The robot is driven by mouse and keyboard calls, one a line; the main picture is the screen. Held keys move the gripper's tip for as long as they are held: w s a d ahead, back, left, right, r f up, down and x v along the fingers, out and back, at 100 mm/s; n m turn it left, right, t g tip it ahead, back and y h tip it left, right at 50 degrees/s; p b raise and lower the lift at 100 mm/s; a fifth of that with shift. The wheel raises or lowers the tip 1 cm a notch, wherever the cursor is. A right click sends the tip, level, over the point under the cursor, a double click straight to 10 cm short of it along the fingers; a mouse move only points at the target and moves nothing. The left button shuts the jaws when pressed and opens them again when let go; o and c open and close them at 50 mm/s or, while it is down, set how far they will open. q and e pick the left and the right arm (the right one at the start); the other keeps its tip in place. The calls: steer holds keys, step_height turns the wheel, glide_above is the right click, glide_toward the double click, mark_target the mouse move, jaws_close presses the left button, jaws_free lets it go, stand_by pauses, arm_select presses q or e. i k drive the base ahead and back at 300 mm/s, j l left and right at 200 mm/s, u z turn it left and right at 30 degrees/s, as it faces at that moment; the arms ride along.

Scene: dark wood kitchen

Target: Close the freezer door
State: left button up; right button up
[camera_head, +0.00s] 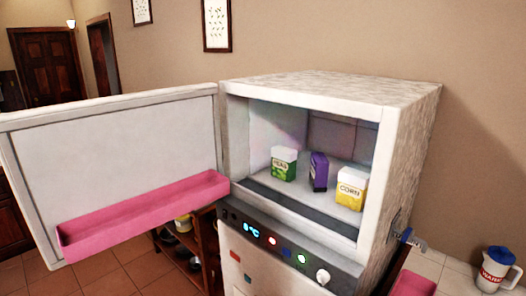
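The freezer door (120,145) stands wide open, swung out to the left of the freezer (408,120). Its inner side faces me, with a pink shelf (145,212) along the lower part. The freezer compartment is open to view. Inside stand a green and white box (284,164), a purple box (319,171) and a yellow and white box (351,188). Neither of my grippers shows in the head view.
Below the compartment is a dark control panel (285,247) with a lit display and a knob. A low wooden shelf (180,258) with items stands behind the door.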

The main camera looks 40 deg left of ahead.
mark_target(87, 179)
steer(key=u, duration=3.15)
steer(key=i+u, duration=0.1)
steer(key=u, duration=0.2)
steer(key=i+u, duration=0.15)
steer(key=u, duration=0.15)
steer(key=i+j, duration=0.1)
steer(key=i, duration=0.85)
steer(key=i+z, duration=0.15)
steer(key=i, duration=0.75)
steer(key=i+l+z, duration=0.1)
steer(key=i+z, duration=0.25)
steer(key=i, duration=0.2)
steer(key=i+z, duration=0.35)
steer(key=i, duration=0.2)
steer(key=i+j+z, duration=0.2)
steer(key=i+z, duration=0.15)
steer(key=i, duration=0.2)
steer(key=i+z, duration=0.25)
steer(key=z, duration=2.95)
